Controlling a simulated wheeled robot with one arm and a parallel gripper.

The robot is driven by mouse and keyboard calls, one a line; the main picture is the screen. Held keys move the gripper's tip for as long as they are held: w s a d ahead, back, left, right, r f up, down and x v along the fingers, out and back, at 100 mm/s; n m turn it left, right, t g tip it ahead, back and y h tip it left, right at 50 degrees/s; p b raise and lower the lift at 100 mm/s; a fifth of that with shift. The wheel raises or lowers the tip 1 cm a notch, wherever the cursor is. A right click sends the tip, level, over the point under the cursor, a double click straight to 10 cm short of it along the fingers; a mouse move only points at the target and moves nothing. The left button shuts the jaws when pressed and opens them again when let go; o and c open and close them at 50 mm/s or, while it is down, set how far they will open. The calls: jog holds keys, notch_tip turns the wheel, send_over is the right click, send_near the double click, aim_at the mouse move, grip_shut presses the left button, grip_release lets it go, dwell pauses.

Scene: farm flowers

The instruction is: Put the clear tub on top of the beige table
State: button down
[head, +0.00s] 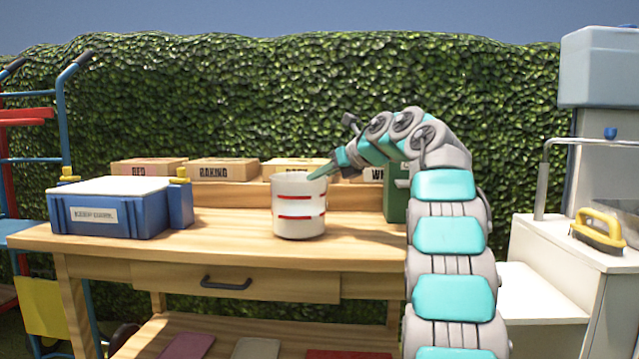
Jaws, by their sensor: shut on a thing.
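The tub (299,222) is whitish with red bands and stands upright in the middle of the head view. My gripper (322,172) comes in from the right and is shut on the tub's upper right rim. The tub's base shows over the top of the beige wooden table (362,243). I cannot tell whether it touches the tabletop or hangs just above it. The fingertips are small and partly hidden at the rim.
A blue cooler box (115,213) with a white lid stands on the table's left. Several labelled cardboard boxes (222,169) line the raised back shelf. A green object (396,196) is partly behind my arm. A white sink unit with a yellow brush (598,230) is at right.

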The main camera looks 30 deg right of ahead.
jog(key=shift+f, duration=0.15)
jog(key=c, duration=1.4)
grip_release()
jog(key=shift+f, duration=0.2)
jog(key=o, duration=0.5)
jog(key=shift+r, duration=0.25)
jog(key=v, duration=1.2)
jog(key=shift+a, duration=0.1)
